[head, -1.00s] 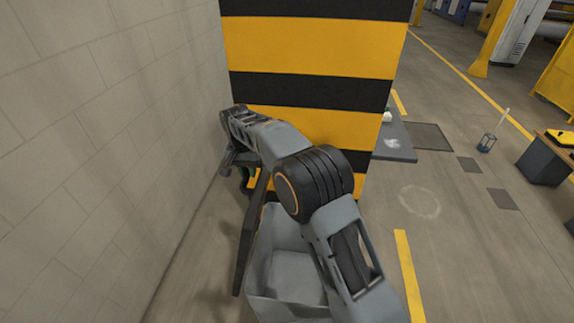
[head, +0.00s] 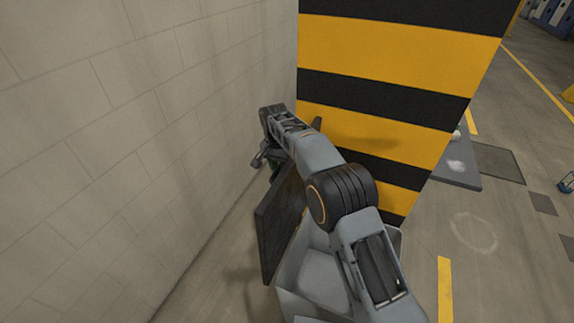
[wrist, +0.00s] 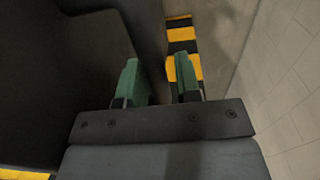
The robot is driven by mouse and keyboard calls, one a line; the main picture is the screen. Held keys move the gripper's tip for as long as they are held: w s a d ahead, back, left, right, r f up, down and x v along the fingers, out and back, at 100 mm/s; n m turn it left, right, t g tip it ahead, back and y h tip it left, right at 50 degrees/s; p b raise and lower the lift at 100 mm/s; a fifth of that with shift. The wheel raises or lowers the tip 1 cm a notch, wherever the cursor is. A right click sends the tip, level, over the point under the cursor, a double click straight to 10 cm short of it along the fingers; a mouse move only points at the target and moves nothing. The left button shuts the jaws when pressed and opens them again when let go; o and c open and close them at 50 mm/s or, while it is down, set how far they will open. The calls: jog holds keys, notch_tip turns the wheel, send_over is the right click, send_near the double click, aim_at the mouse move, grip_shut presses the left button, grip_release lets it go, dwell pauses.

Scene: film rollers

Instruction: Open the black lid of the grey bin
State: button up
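The grey bin (head: 322,279) stands in front of the striped pillar, its opening uncovered and partly hidden by my arm. Its black lid (head: 275,228) is swung up and stands steeply tilted along the bin's left side. In the wrist view the lid (wrist: 60,80) is a large dark panel filling the left side. My gripper (wrist: 160,84) is at the lid's far edge, its green fingertips apart. The lid's edge runs by the gap between them, and a sliver of background shows beside the right finger. Contact is unclear. In the head view the gripper is mostly hidden behind the lid and arm.
A pale block wall (head: 130,150) runs along the left, with a narrow floor strip between it and the lid. The yellow-and-black pillar (head: 400,60) stands close behind the bin. A dark low platform (head: 460,168) lies right of the pillar. Floor at right is mostly clear.

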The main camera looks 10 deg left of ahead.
jog(key=shift+o, duration=1.4)
jog(key=shift+w+a+f, duration=0.1)
jog(key=shift+a+f, duration=0.15)
jog(key=shift+f, duration=0.05)
jog(key=shift+d+r, duration=0.15)
jog(key=shift+d, duration=0.05)
jog(key=shift+d+r, duration=0.1)
jog(key=shift+w+r, duration=0.1)
jog(key=shift+r, duration=0.1)
notch_tip(320, 180, up, 11)
jog(key=shift+a, duration=0.4)
jog(key=shift+r, duration=0.2)
